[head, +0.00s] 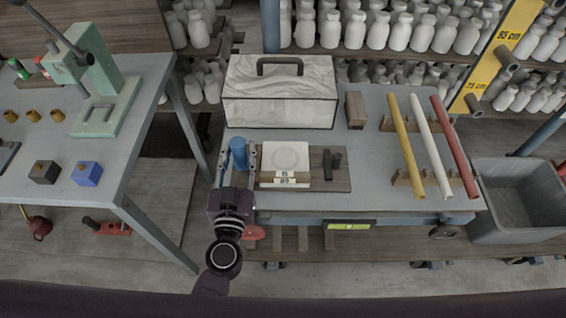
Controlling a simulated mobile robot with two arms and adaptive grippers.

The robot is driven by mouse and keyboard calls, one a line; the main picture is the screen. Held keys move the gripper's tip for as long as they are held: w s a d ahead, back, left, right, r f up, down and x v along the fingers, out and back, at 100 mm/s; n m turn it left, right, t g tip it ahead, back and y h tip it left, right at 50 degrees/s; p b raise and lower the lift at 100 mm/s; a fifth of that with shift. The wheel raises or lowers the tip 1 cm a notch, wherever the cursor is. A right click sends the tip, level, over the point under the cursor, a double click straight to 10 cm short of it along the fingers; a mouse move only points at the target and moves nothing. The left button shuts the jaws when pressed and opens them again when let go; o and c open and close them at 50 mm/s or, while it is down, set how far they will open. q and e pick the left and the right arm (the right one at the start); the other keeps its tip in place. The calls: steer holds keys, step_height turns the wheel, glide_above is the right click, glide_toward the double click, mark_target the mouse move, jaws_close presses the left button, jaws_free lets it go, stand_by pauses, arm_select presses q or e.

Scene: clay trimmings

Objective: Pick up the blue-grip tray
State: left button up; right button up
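The tray looks like a flat brown wooden board (318,181) on the grey table, with a white square slab (286,157) and a label with figures on it. A blue cylindrical grip (238,152) stands at its left end, and a dark grip (337,161) stands at its right end. My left gripper (238,160) comes up from below with one finger on each side of the blue grip. The fingers look open, with a narrow gap to the grip. The lower part of the grip and the board's left end are partly hidden by the gripper. My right gripper is not in view.
A pale lidded box (280,92) with a dark handle stands behind the tray. Yellow, white and red rods (455,145) lie on wooden rests at the right. A grey bin (515,195) stands beyond them. A side table (150,110) with a green press is at the left.

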arm_select(q)
steer(key=c, duration=0.9)
jaws_close()
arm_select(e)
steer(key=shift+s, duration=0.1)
arm_select(q)
steer(key=shift+w+r, duration=0.1)
steer(key=shift+r, duration=0.05)
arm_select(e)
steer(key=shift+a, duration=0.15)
arm_select(q)
steer(key=shift+r, duration=0.15)
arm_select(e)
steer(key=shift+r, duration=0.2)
arm_select(q)
step_height(320, 180, up, 19)
steer(key=p, duration=2.3)
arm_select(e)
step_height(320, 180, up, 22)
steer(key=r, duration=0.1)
arm_select(q)
steer(key=shift+f+b, duration=6.65)
steer(key=shift+f, duration=2.05)
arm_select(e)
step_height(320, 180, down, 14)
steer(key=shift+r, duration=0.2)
